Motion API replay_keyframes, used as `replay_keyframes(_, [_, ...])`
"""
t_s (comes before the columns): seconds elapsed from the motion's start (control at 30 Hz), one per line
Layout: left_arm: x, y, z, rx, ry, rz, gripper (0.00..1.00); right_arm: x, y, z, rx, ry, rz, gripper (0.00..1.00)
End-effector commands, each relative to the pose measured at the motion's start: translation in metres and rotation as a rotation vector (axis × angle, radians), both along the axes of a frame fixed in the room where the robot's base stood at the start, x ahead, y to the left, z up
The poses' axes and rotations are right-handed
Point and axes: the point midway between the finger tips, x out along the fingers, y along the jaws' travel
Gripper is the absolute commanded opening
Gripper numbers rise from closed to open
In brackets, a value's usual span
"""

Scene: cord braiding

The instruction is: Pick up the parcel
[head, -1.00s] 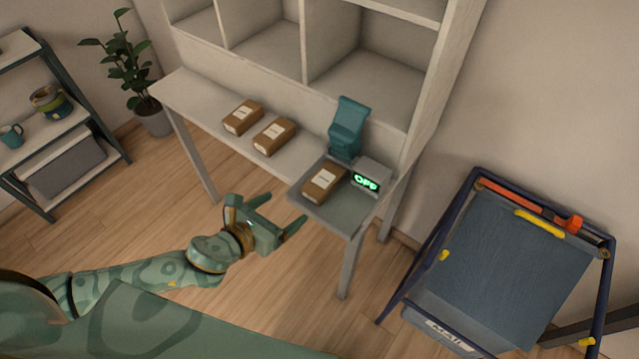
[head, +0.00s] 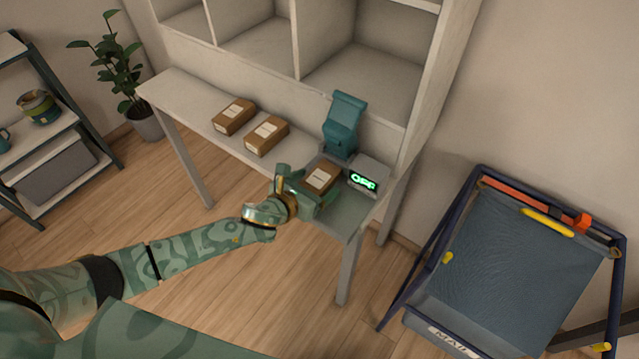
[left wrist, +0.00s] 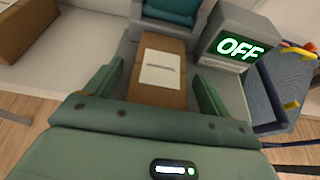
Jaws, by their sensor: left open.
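A brown parcel (head: 321,178) with a white label lies on the grey scale tray at the right end of the table. My left gripper (head: 312,189) is at the tray's front left, its fingers open on either side of the parcel. In the left wrist view the parcel (left wrist: 158,72) lies between the two green fingers (left wrist: 155,88), with a gap visible on each side. The parcel's near end is hidden behind the gripper body. My right gripper is not in view.
The scale display (head: 364,180) reads OFF, right of the parcel. A teal device (head: 343,124) stands behind it. Two more parcels, one left (head: 234,117) and one nearer (head: 267,135), lie on the table. A blue mail cart (head: 520,265) stands right.

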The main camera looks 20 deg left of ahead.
Motion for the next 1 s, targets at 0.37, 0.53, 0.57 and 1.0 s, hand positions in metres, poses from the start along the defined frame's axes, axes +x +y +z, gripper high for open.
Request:
replay_keyframes(0.37, [0.006,-0.002,-0.002,-0.001,0.000,0.000,0.60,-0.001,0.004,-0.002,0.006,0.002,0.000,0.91])
replay_keyframes(0.53, [0.006,-0.002,-0.001,-0.001,0.000,0.000,0.34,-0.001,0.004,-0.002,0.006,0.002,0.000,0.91])
replay_keyframes(0.57, [0.006,-0.002,-0.001,-0.001,0.000,0.000,0.30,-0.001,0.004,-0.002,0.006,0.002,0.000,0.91])
replay_keyframes(1.0, [0.007,-0.002,0.026,0.001,-0.006,-0.001,0.30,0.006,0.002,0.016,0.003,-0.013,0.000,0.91])
